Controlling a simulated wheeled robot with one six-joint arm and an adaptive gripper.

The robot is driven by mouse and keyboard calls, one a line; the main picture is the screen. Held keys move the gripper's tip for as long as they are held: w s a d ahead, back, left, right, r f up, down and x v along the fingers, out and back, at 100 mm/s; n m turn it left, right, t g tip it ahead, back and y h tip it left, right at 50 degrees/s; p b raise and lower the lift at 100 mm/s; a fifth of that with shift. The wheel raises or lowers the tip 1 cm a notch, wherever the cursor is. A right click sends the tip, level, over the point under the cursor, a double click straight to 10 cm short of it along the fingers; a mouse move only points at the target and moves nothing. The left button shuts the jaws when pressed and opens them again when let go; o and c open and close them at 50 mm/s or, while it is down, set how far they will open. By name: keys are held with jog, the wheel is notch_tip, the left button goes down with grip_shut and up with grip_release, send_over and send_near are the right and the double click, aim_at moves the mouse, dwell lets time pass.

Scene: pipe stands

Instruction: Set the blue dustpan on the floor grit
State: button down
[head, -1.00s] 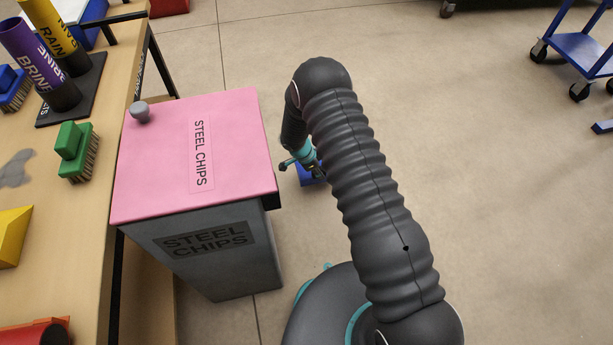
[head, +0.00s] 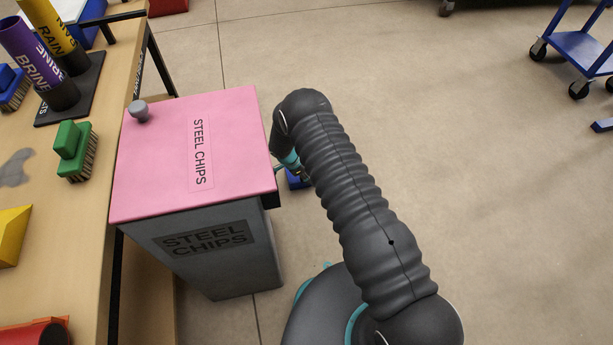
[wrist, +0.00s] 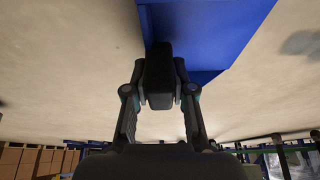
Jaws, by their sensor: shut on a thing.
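My gripper (wrist: 160,80) is shut on the dark handle of the blue dustpan (wrist: 215,30) in the wrist view. The dustpan's blue pan fills the upper middle and right of that view. In the head view only a small piece of the dustpan (head: 298,180) shows, right of the steel chips bin and mostly behind my arm. The fingers are hidden there. A grey patch, which looks like floor grit (wrist: 302,43), lies at the right of the wrist view, apart from the dustpan. I cannot tell how high the dustpan is above the floor.
The grey steel chips bin with a pink lid (head: 165,165) stands close left of my gripper. A wooden bench (head: 75,220) runs along the left, with a green brush (head: 75,150) and a grey smudge (head: 15,168). A blue cart (head: 580,50) stands far right. Open floor lies between.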

jog(key=shift+f, duration=0.1)
jog(key=c, duration=1)
grip_release()
jog(key=shift+v, duration=3.95)
